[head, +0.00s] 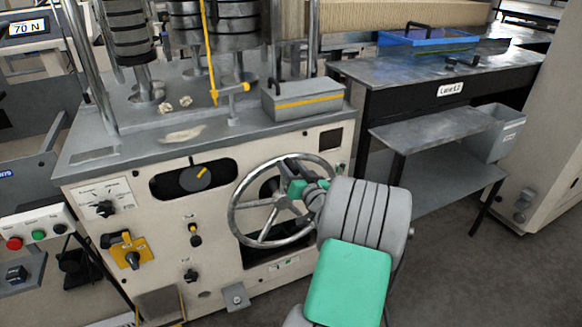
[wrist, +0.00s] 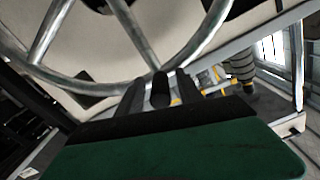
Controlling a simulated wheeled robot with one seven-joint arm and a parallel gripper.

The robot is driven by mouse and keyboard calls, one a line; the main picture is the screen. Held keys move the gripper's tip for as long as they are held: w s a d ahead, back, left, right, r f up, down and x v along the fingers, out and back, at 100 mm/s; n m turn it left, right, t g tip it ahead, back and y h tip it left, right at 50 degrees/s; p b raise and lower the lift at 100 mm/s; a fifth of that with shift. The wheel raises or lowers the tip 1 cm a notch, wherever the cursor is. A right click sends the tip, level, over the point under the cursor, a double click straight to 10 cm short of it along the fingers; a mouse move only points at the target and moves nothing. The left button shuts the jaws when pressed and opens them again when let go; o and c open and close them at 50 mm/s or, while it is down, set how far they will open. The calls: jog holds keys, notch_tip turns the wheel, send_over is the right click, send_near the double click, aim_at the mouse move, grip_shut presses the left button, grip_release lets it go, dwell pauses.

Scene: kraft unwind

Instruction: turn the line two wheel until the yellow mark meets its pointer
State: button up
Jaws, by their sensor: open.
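The grey spoked wheel (head: 233,216) is on the cream front panel of the machine. It also fills the top of the wrist view (wrist: 128,30). A yellow mark (head: 201,173) shows on a dark round dial inside a black window left of the wheel. My gripper (head: 290,180) is open in front of the wheel's upper right part, and my wrist hides some of the rim there. In the wrist view my gripper (wrist: 160,82) has its fingers close to the rim; I cannot tell whether they touch it.
Left of the wheel are a selector knob (head: 105,209), a yellow-backed switch (head: 130,253) and push buttons (head: 38,235). A grey box (head: 303,98) sits on the machine top. A Line 2 labelled table (head: 385,72), a lower shelf and a grey bin (head: 500,133) stand right. Floor is clear at lower right.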

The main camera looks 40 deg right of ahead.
jog(key=shift+w, duration=0.1)
grip_shut()
dwell(0.4)
dwell(1.0)
